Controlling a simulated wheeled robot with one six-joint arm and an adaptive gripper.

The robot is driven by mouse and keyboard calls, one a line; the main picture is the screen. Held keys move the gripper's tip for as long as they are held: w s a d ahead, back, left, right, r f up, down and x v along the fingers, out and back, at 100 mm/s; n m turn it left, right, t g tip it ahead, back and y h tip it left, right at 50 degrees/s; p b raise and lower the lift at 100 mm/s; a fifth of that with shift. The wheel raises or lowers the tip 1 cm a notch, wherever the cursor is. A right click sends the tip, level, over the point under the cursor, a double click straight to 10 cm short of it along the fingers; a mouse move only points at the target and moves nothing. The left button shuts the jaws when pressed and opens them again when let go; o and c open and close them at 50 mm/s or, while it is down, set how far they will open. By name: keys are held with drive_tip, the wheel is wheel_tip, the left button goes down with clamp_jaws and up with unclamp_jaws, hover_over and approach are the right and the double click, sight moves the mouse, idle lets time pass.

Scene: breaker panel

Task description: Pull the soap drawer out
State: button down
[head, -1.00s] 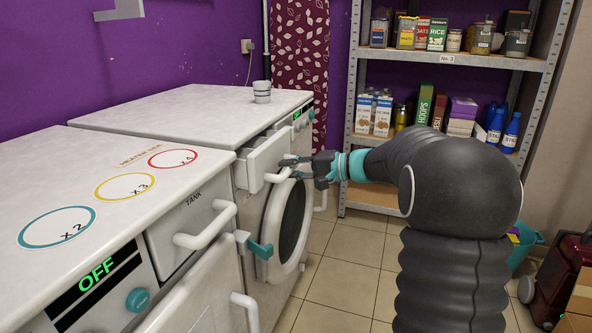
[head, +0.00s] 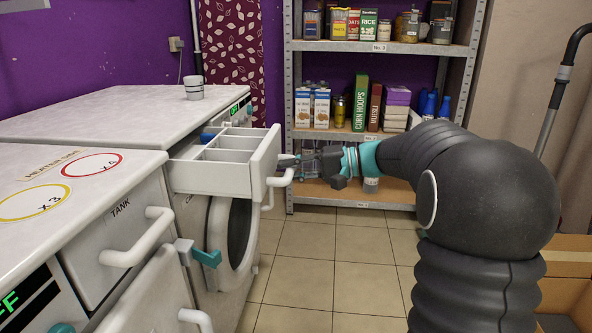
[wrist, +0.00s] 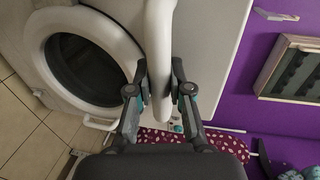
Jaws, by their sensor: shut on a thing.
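The soap drawer (head: 222,163) is a white, divided tray that sticks well out of the front of the far white washing machine (head: 105,113). Its open compartments show from above, and something blue shows at its back. My gripper (head: 284,172) is at the drawer's front, at the white handle (head: 281,181). In the wrist view my gripper (wrist: 159,88) has one finger on each side of the white handle bar (wrist: 160,50) and is shut on it. The round door (wrist: 85,62) of the machine is beside it there.
A nearer unit with a TANK drawer (head: 118,222), white handles and a teal latch (head: 207,257) stands at the left. A small cup (head: 194,87) is on the far machine. Shelving (head: 372,135) stands at the back. The tiled floor (head: 315,260) between is clear.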

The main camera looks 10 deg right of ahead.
drive_tip(key=shift+s+a+f, duration=0.15)
drive_tip(key=shift+s, duration=0.05)
drive_tip(key=c, duration=1)
unclamp_jaws()
drive_tip(key=shift+c, duration=0.2)
drive_tip(key=shift+d+r, duration=0.2)
drive_tip(key=shift+d, duration=0.3)
drive_tip(key=v, duration=1.1)
drive_tip(key=shift+d, duration=0.1)
